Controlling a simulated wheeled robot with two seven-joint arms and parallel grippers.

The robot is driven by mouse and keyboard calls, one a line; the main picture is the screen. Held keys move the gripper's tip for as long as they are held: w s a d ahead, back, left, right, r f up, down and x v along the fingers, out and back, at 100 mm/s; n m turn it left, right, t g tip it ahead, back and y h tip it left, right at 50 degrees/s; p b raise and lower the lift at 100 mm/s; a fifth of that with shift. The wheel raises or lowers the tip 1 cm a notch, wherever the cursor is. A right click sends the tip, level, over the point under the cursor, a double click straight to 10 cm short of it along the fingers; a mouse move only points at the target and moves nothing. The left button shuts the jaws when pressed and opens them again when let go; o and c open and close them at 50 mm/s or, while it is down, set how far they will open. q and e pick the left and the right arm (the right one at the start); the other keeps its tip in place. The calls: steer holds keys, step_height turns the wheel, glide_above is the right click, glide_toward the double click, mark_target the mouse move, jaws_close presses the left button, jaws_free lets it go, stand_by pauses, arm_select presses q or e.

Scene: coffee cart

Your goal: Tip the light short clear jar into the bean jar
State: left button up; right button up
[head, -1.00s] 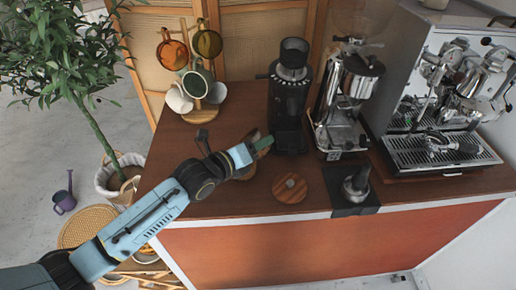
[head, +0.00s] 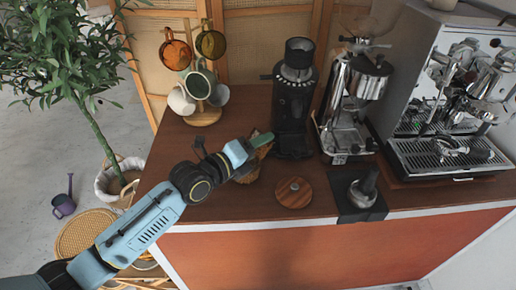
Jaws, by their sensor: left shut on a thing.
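My left gripper (head: 259,143) reaches over the counter from the left, in front of the black grinder. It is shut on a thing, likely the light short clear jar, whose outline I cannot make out. A brownish round vessel (head: 249,175), likely the bean jar, stands just below the gripper and is partly hidden by it. I cannot tell whether anything is passing into it. My right gripper is not in view.
A round wooden lid with a knob (head: 294,193) lies on the counter (head: 235,208). The black grinder (head: 293,105) stands close behind the gripper. A mug tree (head: 203,116) is at the back left. A tamper on a dark mat (head: 361,195) and espresso machines are to the right.

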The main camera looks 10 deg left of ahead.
arm_select(q)
steer(key=shift+a+r+n+t+h+b, duration=0.15)
steer(key=shift+r+n+h+b, duration=0.1)
steer(key=shift+n+b, duration=0.4)
steer(key=shift+a+r+n+t+h+b, duration=0.15)
steer(key=shift+n+h+b, duration=0.15)
steer(key=shift+n, duration=0.55)
steer(key=shift+w+a+r+n+t+h+b, duration=0.15)
steer(key=shift+r+n+t+b, duration=0.15)
steer(key=shift+n, duration=0.35)
steer(key=shift+s+a+r+n+t+h+b, duration=0.1)
steer(key=shift+a+r+n+t+b, duration=0.15)
steer(key=shift+n, duration=0.45)
steer(key=shift+w+a+r+n+t+h+b, duration=0.1)
steer(key=shift+r+n+t+b, duration=0.2)
steer(key=shift+n, duration=0.35)
